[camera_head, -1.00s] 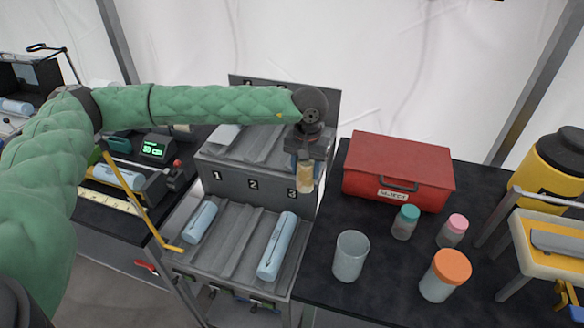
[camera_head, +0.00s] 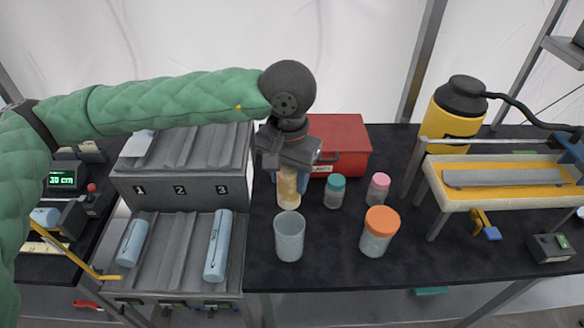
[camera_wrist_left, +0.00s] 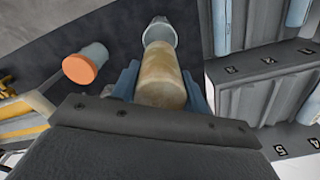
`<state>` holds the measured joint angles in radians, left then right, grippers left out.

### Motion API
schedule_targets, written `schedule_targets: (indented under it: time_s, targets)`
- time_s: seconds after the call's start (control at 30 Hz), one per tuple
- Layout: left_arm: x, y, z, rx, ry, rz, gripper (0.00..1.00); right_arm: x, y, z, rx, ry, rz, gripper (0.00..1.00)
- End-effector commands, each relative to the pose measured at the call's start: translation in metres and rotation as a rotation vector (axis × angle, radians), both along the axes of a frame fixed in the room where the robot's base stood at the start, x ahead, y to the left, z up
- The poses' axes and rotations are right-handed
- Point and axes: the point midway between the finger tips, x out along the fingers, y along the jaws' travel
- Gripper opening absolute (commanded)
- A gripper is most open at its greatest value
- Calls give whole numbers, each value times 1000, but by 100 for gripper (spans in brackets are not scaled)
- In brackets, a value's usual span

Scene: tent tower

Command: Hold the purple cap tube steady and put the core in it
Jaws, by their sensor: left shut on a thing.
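My left gripper (camera_head: 289,178) is shut on a tan, mottled cylinder, the core (camera_head: 288,196), which hangs roughly upright above the black table. In the left wrist view the core (camera_wrist_left: 162,78) sits between the blue fingers. An open grey cup (camera_head: 289,240) stands just in front of and below the core; the wrist view shows it beyond the core's far end (camera_wrist_left: 159,32). Two pale blue tubes lie in the lower rack, one in the left channel (camera_head: 133,243) and one in the right (camera_head: 218,246). I see no purple cap. My right gripper is out of view.
A red box (camera_head: 343,138) stands behind the gripper. Jars with teal (camera_head: 334,193), pink (camera_head: 378,188) and orange lids (camera_head: 377,232) stand to the right.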

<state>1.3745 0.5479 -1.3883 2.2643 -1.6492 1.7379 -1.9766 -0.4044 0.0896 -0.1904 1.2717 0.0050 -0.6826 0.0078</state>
Motion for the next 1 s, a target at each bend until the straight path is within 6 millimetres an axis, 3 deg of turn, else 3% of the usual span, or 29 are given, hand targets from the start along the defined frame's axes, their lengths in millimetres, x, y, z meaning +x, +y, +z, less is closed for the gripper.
schedule_targets:
  time_s: [0.27, 0.6, 0.97, 1.0]
  targets:
    - [0, 1, -13, -1, 1, 5, 17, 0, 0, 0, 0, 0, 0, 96]
    - [1, 1, -44, 0, 0, 6, 17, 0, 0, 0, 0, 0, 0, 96]
    - [1, 1, -50, -1, 0, 6, 17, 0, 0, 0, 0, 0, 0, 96]
    - [1, 1, -50, -1, 0, 6, 17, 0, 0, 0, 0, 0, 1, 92]
